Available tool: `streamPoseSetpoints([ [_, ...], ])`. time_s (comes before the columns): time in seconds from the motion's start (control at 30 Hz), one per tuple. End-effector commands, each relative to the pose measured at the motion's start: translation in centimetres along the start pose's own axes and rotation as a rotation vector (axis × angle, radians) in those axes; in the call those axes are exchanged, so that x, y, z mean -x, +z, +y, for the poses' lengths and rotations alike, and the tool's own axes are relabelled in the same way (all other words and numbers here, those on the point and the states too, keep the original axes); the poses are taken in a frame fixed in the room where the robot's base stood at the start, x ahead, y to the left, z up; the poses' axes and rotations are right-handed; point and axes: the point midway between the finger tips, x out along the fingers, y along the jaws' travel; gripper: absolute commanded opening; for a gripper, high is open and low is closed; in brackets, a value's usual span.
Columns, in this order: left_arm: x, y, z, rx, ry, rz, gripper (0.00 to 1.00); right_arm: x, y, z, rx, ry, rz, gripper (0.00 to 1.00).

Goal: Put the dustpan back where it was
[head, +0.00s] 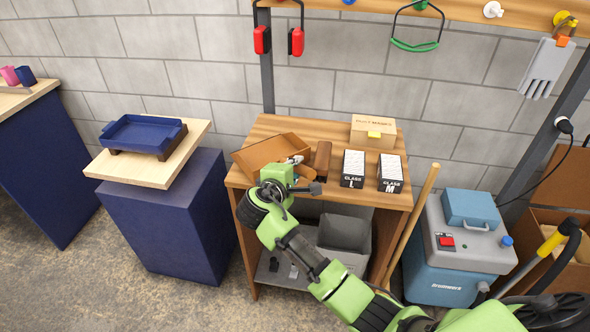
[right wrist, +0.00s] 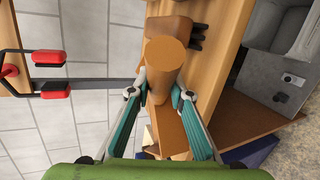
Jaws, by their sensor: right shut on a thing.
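A brown dustpan (head: 268,150) with a broad, open pan is at the left side of the wooden bench top, partly behind my right gripper (head: 297,161). It is tilted; whether it rests on the bench or hangs just above it I cannot tell. In the right wrist view my right gripper (right wrist: 158,88) has its teal fingers closed on both sides of the thick brown dustpan handle (right wrist: 168,57). My left gripper is not in view.
The bench (head: 290,125) also holds a brown brush-like piece (head: 322,160), two black-and-white glass boxes (head: 354,168) and a carton (head: 374,131). A grey bin (head: 345,240) is below. Left stands a blue pedestal with a board (head: 108,172) and blue tray (head: 143,134). A rail with hanging tools runs above.

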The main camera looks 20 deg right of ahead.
Motion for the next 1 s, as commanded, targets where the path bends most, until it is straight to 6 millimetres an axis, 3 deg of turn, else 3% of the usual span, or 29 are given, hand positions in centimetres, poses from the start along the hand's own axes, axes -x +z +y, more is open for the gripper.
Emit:
streamPoseSetpoints([
  [0.13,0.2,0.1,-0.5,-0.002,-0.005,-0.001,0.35,-0.5,-0.2,-1.0,0.000,0.004,0.000,0.00],
  [0.47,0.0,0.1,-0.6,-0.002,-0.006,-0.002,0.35,-0.6,-0.2,-1.3,-0.001,0.004,0.001,0.00],
  [0.5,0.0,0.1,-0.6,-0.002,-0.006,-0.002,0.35,-0.6,-0.2,-1.4,-0.001,0.002,0.001,0.24],
  [0.57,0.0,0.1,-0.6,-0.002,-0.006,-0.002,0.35,-0.6,-0.2,-1.4,-0.001,0.002,0.001,0.36],
  [1.0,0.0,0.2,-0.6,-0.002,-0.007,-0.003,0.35,0.1,-0.3,-1.2,-0.001,0.002,0.003,0.36],
])
